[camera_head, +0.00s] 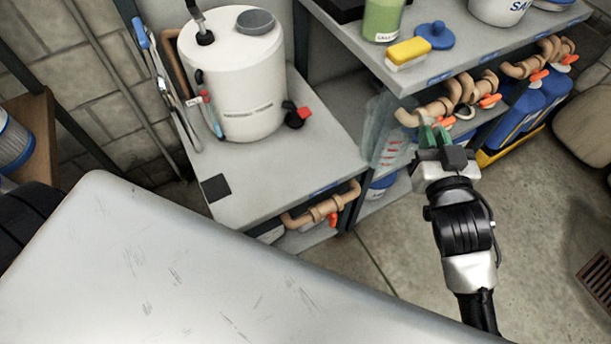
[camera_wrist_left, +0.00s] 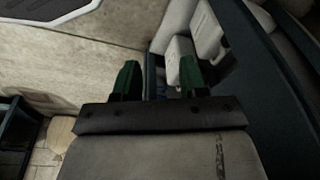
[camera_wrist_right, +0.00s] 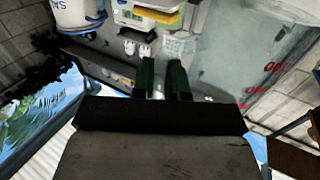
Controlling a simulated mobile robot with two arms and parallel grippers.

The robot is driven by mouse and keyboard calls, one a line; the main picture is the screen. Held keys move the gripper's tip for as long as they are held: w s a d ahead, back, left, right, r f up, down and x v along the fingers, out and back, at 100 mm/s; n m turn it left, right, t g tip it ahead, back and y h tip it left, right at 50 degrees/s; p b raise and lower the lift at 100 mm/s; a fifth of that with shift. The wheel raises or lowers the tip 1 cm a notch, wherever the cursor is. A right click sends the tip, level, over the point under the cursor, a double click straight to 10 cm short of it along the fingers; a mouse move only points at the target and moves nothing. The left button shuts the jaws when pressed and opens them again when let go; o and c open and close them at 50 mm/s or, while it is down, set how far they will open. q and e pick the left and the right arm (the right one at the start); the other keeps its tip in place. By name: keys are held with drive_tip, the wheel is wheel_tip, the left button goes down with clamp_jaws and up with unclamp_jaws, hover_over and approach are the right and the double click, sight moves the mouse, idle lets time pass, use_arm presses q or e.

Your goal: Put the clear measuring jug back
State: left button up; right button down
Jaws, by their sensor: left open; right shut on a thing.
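The clear measuring jug (camera_head: 384,130), see-through with red marks, is at the end of my right gripper (camera_head: 432,138) in the head view, beside the front edge of the shelving. My right gripper (camera_wrist_right: 162,78) is shut on the jug near its handle; the grip is partly hidden. In the right wrist view the jug's clear wall (camera_wrist_right: 245,50) fills the upper right. My left gripper (camera_wrist_left: 160,80) is open and looks empty in the left wrist view, and it is not seen in the head view.
A white tank (camera_head: 240,85) stands on the grey lower counter (camera_head: 300,165), with a dark square (camera_head: 215,187) near its front corner. The upper shelf holds a green bottle (camera_head: 383,18), a yellow sponge (camera_head: 408,52) and a blue knob-like item (camera_head: 435,35). Pipes and blue containers (camera_head: 520,105) lie below.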

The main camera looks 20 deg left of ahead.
use_arm(q)
wheel_tip(320, 180, up, 11)
drive_tip(key=t+b, duration=0.1)
drive_tip(key=b, duration=1.2)
use_arm(e)
drive_tip(key=w+a+f+n+g+y, duration=0.1)
drive_tip(key=w+a+f, duration=0.1)
drive_tip(key=a+f, duration=0.4)
drive_tip(key=w+a+f+n+g+y+b, duration=0.1)
drive_tip(key=w+a+f, duration=0.1)
drive_tip(key=a+f, duration=0.4)
drive_tip(key=w+a+f+n+y+b, duration=0.1)
drive_tip(key=w+a+f+y, duration=0.1)
drive_tip(key=a+f, duration=0.4)
drive_tip(key=shift+w+a+f+g, duration=0.1)
drive_tip(key=shift+w+f+g, duration=0.1)
drive_tip(key=shift+f, duration=0.45)
drive_tip(key=shift+w+f+g, duration=0.15)
drive_tip(key=shift+f+g, duration=0.05)
drive_tip(key=shift+f, duration=0.4)
use_arm(q)
drive_tip(key=w+t, duration=0.2)
drive_tip(key=w, duration=0.1)
drive_tip(key=w+d+f+t, duration=0.1)
drive_tip(key=shift+w+h, duration=0.4)
use_arm(e)
drive_tip(key=shift+f, duration=0.1)
